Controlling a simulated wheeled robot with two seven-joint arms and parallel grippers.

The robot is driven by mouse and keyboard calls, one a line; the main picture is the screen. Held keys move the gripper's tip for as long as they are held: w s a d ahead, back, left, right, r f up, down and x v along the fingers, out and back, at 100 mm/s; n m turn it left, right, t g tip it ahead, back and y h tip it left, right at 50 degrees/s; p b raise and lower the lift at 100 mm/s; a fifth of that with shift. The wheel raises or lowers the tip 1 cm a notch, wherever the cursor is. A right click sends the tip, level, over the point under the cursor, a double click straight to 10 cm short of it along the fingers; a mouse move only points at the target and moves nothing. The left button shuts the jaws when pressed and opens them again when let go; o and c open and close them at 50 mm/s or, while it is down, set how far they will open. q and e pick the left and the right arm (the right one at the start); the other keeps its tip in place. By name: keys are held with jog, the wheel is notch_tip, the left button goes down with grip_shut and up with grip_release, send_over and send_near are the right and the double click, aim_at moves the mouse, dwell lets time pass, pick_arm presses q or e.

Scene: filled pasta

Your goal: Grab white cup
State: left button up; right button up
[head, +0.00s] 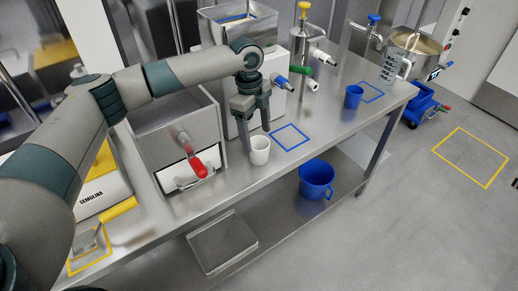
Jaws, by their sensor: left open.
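A small white cup (259,152) stands upright on the steel table (225,183), near its front edge. My left gripper (256,129) points down right above and behind the cup, with its two fingers apart. The fingertips are close to the cup's rim; I cannot tell whether they touch it. The cup is not between closed fingers. My right gripper is not in view.
A blue square outline (290,137) lies right of the cup. A machine with a red handle (197,166) stands left of it. A blue cup (354,96) and a clear measuring jug (389,68) stand further right. A blue bucket (315,178) sits on the lower shelf.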

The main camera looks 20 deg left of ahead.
aim_at(259, 147)
pick_arm(q)
jog(key=shift+f, duration=0.5)
jog(key=shift+d+f+p, duration=0.1)
jog(key=shift+f+p, duration=0.3)
jog(key=shift+p, duration=0.15)
jog(key=f, duration=0.1)
jog(key=f+p, duration=0.2)
jog(key=shift+d+f, duration=0.3)
jog(key=shift+f, duration=0.4)
jog(key=c, duration=1.1)
